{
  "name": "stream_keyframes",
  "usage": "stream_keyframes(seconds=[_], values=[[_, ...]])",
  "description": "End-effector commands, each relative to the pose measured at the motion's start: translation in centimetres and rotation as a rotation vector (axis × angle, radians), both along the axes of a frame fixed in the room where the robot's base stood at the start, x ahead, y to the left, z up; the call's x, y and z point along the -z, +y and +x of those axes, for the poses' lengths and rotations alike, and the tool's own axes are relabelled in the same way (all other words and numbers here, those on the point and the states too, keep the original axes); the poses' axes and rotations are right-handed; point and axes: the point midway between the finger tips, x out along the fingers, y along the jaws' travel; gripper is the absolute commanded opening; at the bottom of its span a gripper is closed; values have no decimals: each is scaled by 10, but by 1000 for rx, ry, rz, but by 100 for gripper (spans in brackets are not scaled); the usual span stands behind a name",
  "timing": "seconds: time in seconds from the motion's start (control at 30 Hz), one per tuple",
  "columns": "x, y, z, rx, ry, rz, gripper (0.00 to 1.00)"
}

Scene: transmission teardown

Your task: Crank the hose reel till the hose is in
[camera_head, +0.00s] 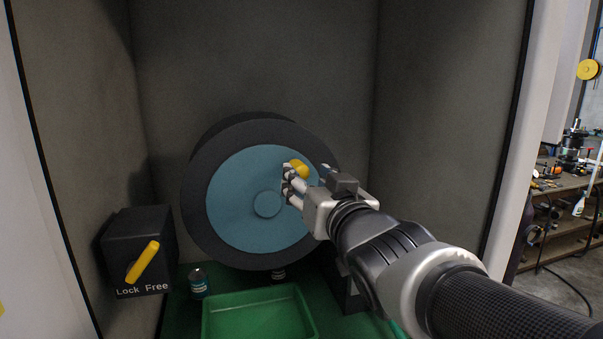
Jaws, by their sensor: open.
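The hose reel (235,205) is a dark drum with a blue round face and a small blue hub (267,204) at its middle. A yellow crank knob (299,168) stands out from the upper right of the blue face. My gripper (290,181) is open at the knob, with its fingers beside and just below it. I cannot tell whether they touch it. My gripper and arm hide the reel's right side. No hose can be made out clearly.
A black box (116,252) with a slanted yellow lever (143,262), marked "Lock Free", is at the left wall. A green tray (258,316) and a small can (198,285) are below the reel. Cabinet walls enclose both sides. A cluttered workbench (566,183) stands outside at right.

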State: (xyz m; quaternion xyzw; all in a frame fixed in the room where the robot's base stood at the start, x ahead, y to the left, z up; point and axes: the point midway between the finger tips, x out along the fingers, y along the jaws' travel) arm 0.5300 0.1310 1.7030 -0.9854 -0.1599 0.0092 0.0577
Motion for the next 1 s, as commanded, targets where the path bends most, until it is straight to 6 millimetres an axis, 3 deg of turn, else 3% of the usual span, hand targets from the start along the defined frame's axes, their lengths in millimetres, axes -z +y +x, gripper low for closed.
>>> stream_keyframes(seconds=[0.1, 0.33, 0.7, 1.0], values=[[0, 8, 23, -1, 3, 0, 47], [0, 16, 48, 0, 2, -2, 47], [0, 18, 53, 0, 0, -1, 47], [0, 18, 53, 0, 0, -1, 28]])
